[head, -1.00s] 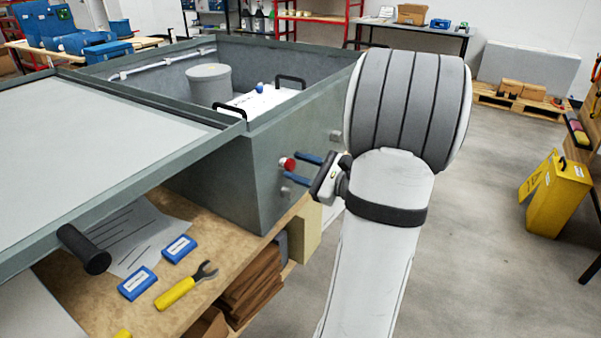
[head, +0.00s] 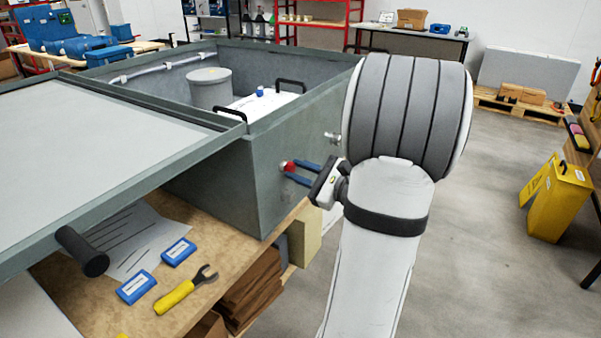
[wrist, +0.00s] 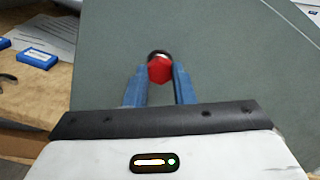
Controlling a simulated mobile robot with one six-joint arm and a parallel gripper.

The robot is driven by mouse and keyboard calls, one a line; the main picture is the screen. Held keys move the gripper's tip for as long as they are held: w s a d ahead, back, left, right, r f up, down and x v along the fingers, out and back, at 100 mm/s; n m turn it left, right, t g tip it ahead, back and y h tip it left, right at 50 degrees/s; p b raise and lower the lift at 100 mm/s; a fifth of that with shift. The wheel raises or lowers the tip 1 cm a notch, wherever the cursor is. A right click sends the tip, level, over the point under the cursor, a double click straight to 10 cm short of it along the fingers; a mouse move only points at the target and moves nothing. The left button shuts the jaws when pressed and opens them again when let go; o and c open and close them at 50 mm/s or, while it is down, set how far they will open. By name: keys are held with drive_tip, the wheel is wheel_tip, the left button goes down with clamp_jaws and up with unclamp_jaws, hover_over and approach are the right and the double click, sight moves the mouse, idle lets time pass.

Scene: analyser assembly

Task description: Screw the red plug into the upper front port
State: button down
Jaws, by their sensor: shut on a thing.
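The red plug (head: 288,167) is at the front wall of the grey-green analyser housing (head: 240,185). In the wrist view the plug (wrist: 160,70) shows a red hexagonal head, with a dark ring and a light band just behind it at the wall. My gripper (head: 294,170) is shut on the plug, with one blue finger on each side of its head; the gripper (wrist: 160,68) also shows so in the wrist view. The plug and my fingers hide the port behind them, so I cannot tell how deep the plug sits.
A small light fitting (head: 332,137) sticks out of the wall to the right. On the wooden bench below lie blue boxes (head: 136,287) and a yellow-handled wrench (head: 186,290). A grey lid (head: 110,130) with a dark handle (head: 82,251) juts out at left.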

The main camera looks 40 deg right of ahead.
drive_tip(key=shift+r, duration=0.1)
drive_tip(key=shift+r+m+p, duration=0.15)
drive_tip(key=shift+m+p, duration=0.55)
drive_tip(key=shift+p, duration=0.4)
drive_tip(key=m+p, duration=0.3)
drive_tip(key=p, duration=0.2)
drive_tip(key=shift+m, duration=0.4)
drive_tip(key=m+p, duration=0.7)
drive_tip(key=p, duration=0.2)
drive_tip(key=shift+d, duration=0.1)
drive_tip(key=m+p, duration=0.6)
drive_tip(key=p, duration=0.2)
drive_tip(key=shift+w+m+g, duration=0.1)
drive_tip(key=shift+m+g, duration=0.2)
drive_tip(key=shift+m, duration=0.1)
drive_tip(key=m+p, duration=0.3)
drive_tip(key=shift+p, duration=0.4)
drive_tip(key=shift+f+m+p, duration=0.35)
drive_tip(key=shift+m+p, duration=0.1)
drive_tip(key=shift+m, duration=0.45)
